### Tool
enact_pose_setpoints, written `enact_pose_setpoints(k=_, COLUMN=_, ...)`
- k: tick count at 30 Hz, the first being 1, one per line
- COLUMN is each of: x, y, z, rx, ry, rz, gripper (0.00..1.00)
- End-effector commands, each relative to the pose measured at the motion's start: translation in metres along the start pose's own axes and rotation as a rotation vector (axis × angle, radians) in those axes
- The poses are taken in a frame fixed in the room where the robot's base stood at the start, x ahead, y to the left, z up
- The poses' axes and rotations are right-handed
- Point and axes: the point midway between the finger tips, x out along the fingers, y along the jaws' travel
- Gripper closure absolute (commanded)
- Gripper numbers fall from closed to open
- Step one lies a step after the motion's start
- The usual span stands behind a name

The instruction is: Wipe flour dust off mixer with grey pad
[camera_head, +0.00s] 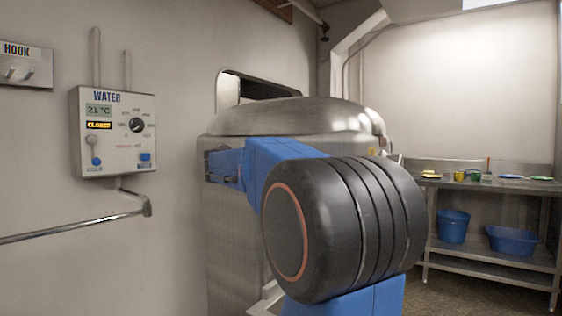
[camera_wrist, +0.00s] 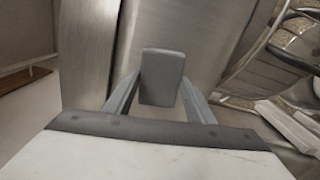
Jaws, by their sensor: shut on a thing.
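The mixer (camera_head: 290,115) is a large metal machine with a domed top, standing behind my arm in the head view. Its brushed metal side (camera_wrist: 180,22) also fills the upper middle of the wrist view. My gripper (camera_wrist: 158,88) is shut on the grey pad (camera_wrist: 162,76), a small dark block held between the two fingers in front of the metal. I cannot tell whether the pad touches the metal. In the head view my arm hides the gripper, the pad and much of the mixer's front. No flour dust can be made out clearly.
A steel table (camera_head: 500,182) at the right holds small coloured items, with a blue bucket (camera_head: 453,226) and blue tub (camera_head: 512,240) beneath.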

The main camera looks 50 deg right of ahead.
Motion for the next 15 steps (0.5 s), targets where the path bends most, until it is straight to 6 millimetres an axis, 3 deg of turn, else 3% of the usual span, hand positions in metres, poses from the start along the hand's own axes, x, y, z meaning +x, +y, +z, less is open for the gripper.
enact_pose_setpoints(k=15, x=0.000, y=0.002, z=-0.027, rx=-0.003, ry=0.003, rz=-0.001, gripper=0.71)
